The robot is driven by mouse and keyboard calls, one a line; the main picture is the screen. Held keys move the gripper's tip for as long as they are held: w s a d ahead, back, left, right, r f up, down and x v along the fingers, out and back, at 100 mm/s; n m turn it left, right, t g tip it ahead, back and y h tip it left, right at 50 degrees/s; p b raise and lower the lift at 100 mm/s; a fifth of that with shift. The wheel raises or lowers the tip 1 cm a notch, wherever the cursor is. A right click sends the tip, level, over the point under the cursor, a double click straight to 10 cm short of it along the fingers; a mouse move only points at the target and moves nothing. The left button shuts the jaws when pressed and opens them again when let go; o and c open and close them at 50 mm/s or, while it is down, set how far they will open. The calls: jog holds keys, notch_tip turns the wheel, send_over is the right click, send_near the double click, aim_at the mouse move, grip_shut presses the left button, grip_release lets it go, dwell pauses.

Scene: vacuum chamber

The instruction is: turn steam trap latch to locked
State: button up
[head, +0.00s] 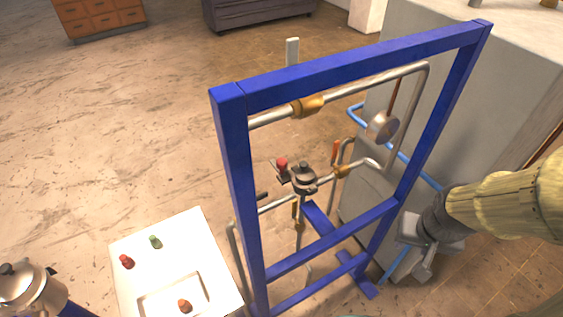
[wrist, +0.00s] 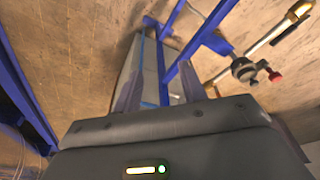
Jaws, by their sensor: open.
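The steam trap (head: 304,180) is a dark, round-bodied fitting on the lower pipe inside the blue frame. A red knob (head: 282,164) sticks out at its left and seems to be the latch handle; I cannot tell its exact setting. In the wrist view the trap (wrist: 243,70) and the red knob (wrist: 276,76) are at the upper right, outside the jaws. My gripper (head: 402,262) is right of the blue frame, low beside its right post, apart from the trap. In the wrist view its two fingers (wrist: 160,92) are spread, with nothing held between them.
The blue frame (head: 232,165) stands between my gripper and the trap. A gauge (head: 382,126) and an orange-red lever (head: 336,150) are on the piping. A grey block (head: 450,80) stands behind at right. A white table (head: 130,265) holds small coloured parts.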

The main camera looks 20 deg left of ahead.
jog(key=shift+o, duration=1.1)
jog(key=shift+a+f, duration=0.1)
jog(key=shift+f, duration=0.05)
jog(key=n+t+y+b, duration=0.4)
jog(key=t+y+b, duration=0.3)
jog(key=t+b, duration=1.2)
send_near(282, 167)
jog(key=s+d+r+g+b, duration=0.3)
jog(key=s+r+g+b, duration=0.1)
jog(key=s+g+b, duration=0.15)
jog(key=shift+d+t, duration=0.1)
jog(key=shift+t, duration=0.15)
jog(key=p+x, duration=0.3)
jog(key=x, duration=1.4)
jog(key=shift+w, duration=0.25)
